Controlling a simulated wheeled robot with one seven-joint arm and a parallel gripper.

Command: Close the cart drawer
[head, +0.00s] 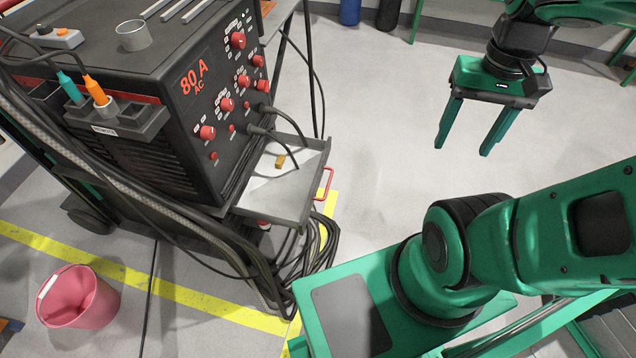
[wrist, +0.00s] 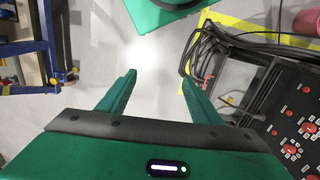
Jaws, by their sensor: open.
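The cart drawer (head: 285,200) is a grey tray pulled out from under the black welding machine (head: 215,115). A small brass-coloured piece (head: 280,161) lies in it. A red handle (head: 325,184) is on the drawer's outer front. My gripper (head: 462,146) is open and empty, in the air to the right of the drawer and well apart from it. In the wrist view my gripper (wrist: 157,85) has its fingers spread over bare floor, and the machine (wrist: 290,130) shows at the right. The drawer is hard to make out there.
Black cables hang beside the drawer and pile on the floor (head: 325,245) below it. A pink bucket (head: 77,298) stands at the lower left. A blue-and-yellow frame (wrist: 30,50) shows in the wrist view. The floor (head: 385,110) between drawer and gripper is clear.

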